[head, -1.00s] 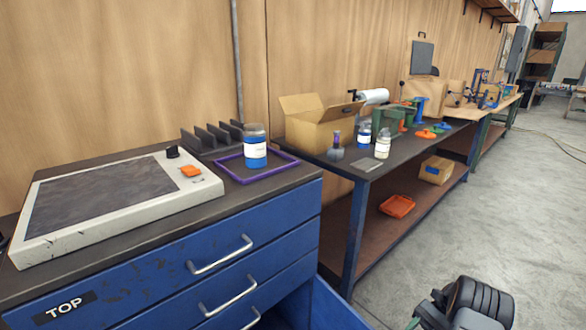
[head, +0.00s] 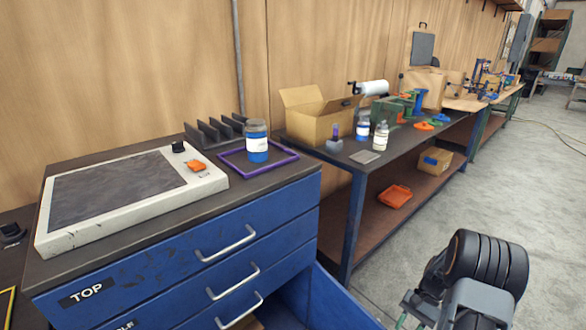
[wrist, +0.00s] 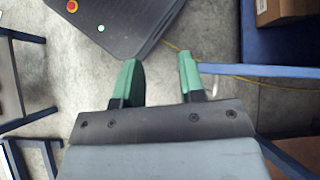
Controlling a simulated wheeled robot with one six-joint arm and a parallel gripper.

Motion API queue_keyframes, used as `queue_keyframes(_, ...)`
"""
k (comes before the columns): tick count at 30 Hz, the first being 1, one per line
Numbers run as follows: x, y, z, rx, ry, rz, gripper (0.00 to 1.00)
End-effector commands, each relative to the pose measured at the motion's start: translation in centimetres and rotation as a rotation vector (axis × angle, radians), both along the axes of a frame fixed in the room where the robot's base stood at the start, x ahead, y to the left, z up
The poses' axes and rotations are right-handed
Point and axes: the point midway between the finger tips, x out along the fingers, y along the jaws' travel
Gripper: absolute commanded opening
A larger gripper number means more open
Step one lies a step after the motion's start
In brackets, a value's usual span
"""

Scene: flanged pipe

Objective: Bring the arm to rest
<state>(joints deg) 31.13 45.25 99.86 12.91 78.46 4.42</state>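My gripper (wrist: 160,78) shows in the wrist view with its two green fingers apart and nothing between them. It points down over the grey floor, near a dark panel (wrist: 130,18) with a red button and a green button on it. In the head view part of my arm shows at the lower right, beside the blue drawer cabinet (head: 190,255). The fingers are not clear to see there.
A lower drawer (head: 335,300) stands open. A workbench (head: 345,190) holds a cardboard box (head: 312,120) and bottles.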

Motion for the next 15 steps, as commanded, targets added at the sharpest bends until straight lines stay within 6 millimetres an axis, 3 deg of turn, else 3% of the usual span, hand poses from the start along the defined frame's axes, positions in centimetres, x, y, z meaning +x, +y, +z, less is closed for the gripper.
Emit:
queue_keyframes(1, 0.0, 0.8, 3.4, -0.049, -0.056, 0.046, 0.37)
queue_keyframes(3, -0.3, 1.9, 6.9, -0.117, -0.140, 0.116, 0.37)
queue_keyframes(15, -4.2, 9.2, 25.0, -0.405, -0.631, 0.481, 0.37)
